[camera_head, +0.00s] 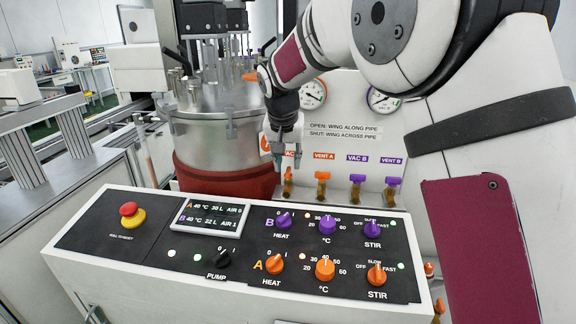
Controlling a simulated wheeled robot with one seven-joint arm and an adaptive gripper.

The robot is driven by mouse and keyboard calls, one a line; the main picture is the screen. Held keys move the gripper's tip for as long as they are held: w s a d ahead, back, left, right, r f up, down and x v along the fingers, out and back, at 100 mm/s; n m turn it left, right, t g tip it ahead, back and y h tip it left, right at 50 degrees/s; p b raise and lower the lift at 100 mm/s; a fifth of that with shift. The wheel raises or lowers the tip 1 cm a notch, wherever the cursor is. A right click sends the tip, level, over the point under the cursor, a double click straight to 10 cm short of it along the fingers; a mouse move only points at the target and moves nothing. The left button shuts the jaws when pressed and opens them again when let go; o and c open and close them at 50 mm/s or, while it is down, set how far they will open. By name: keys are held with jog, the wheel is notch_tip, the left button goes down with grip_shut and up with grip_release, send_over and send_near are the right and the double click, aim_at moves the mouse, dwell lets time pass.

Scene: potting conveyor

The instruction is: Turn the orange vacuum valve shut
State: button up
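The orange vacuum valve (288,180), under the partly hidden VAC A label, is on the white back panel behind the console. Its wing looks narrow and upright, along its pipe. My gripper (285,163) points down just above and in front of it. Its fingers look spread apart with nothing between them. They look apart from the wing, but the exact gap is hard to tell. My gripper hides part of the label.
To the right are the orange VENT A valve (323,182), purple VAC B valve (357,182) and purple VENT B valve (392,184), wings across. The control console (150,262) stands in front. A steel vessel (212,150) stands to the left. Two gauges (313,94) are above.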

jog(key=shift+x, duration=1.45)
grip_shut()
